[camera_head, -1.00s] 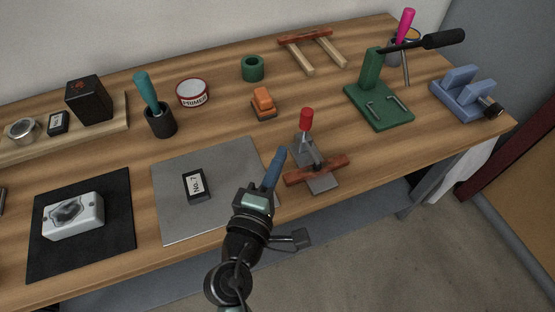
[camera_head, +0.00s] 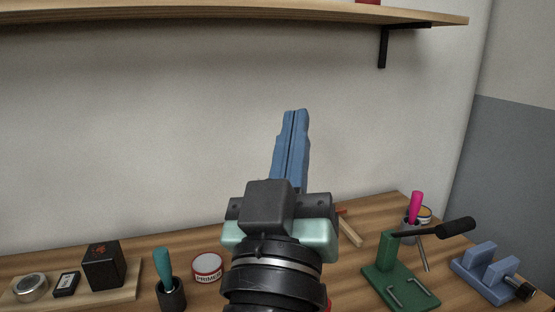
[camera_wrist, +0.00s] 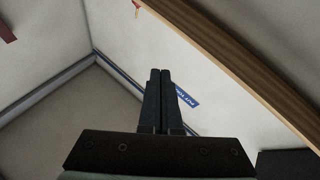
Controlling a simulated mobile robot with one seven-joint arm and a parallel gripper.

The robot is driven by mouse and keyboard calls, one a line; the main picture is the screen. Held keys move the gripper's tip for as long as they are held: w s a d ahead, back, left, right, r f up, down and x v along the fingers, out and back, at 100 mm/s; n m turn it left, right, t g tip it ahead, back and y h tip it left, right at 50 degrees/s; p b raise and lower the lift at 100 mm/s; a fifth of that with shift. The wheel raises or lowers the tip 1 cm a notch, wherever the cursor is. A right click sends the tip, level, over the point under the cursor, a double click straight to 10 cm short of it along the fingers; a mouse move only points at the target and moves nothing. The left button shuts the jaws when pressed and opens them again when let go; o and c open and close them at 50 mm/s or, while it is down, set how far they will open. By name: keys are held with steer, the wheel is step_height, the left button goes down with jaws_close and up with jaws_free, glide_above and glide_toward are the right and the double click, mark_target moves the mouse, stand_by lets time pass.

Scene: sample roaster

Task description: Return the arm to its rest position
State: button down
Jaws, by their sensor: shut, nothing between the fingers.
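My gripper (camera_head: 297,112) is raised in the middle of the head view, its blue fingers pointing up in front of the wall above the workbench (camera_head: 215,238). The two fingers lie together, with nothing between them. In the wrist view my gripper (camera_wrist: 160,72) also shows its fingers side by side and shut, pointing at the walls and touching nothing. My wrist and forearm cover the middle of the bench in the head view.
A wooden shelf (camera_head: 230,12) on a black bracket (camera_head: 384,48) runs above. On the bench are a teal-handled tool in a dark cup (camera_head: 172,294), a primer tin (camera_head: 207,268), a black box (camera_head: 103,265), a green stand (camera_head: 395,275) and a blue block holder (camera_head: 490,270).

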steer(key=s+a+r+m+t+y+p, duration=0.1)
steer(key=s+r+t+y+p, duration=0.1)
steer(key=s+r, duration=0.35)
steer(key=s+a+r+t+y+p, duration=0.1)
steer(key=s+r+t+y, duration=0.15)
steer(key=r, duration=0.65)
step_height(320, 180, up, 21)
steer(key=p, duration=2.1)
steer(key=shift+g+h, duration=0.35)
steer(key=shift+g, duration=0.1)
steer(key=shift+d+f, duration=0.1)
